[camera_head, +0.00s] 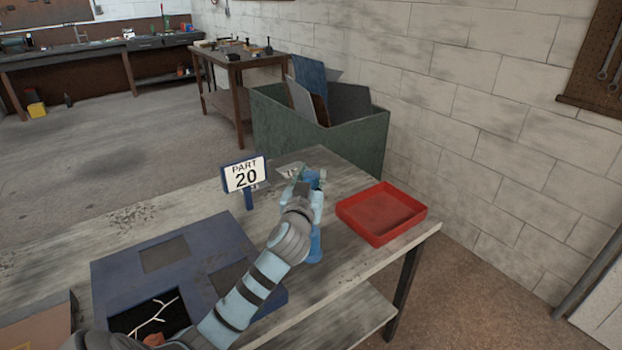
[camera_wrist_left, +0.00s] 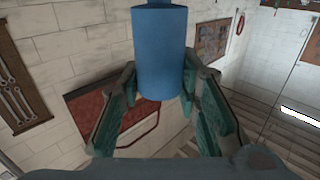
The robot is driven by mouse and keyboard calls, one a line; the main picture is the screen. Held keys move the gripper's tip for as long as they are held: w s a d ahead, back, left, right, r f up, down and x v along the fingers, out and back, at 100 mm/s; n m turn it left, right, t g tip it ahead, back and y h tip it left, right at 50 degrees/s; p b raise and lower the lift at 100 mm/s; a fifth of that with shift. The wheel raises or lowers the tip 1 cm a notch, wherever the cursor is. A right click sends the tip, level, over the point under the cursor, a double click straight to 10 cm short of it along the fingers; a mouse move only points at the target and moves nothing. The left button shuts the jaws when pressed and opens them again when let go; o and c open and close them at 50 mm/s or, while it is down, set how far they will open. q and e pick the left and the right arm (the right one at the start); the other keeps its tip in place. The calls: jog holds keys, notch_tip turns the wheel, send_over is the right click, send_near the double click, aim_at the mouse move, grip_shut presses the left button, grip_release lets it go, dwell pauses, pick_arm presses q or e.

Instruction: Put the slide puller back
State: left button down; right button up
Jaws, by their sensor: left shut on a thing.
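My left gripper (camera_head: 308,178) is over the back right part of the bench, left of the red tray (camera_head: 382,213). In the left wrist view the gripper (camera_wrist_left: 161,88) is shut on a smooth blue cylinder (camera_wrist_left: 160,55), which I take to be the slide puller; its upper end runs out of that view. In the head view my own wrist hides most of the held part. A blue upright piece (camera_head: 316,246) shows below the wrist; I cannot tell whether it touches the bench. My right gripper is in neither view.
A dark blue panel with square openings (camera_head: 110,270) lies at the front left; a pale branching piece (camera_head: 157,315) lies in one opening. A green bin (camera_head: 371,150) stands behind the bench. The red tray is empty.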

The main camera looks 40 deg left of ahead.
pick_arm(q)
jog(key=c, duration=1.6)
grip_release()
jog(key=shift+f, duration=0.1)
jog(key=o, duration=0.4)
jog(key=shift+s, duration=0.1)
jog(key=shift+r, duration=0.2)
jog(key=shift+s+d, duration=0.15)
jog(key=v, duration=1.1)
jog(key=shift+s+d, duration=0.15)
jog(key=shift+s, duration=0.1)
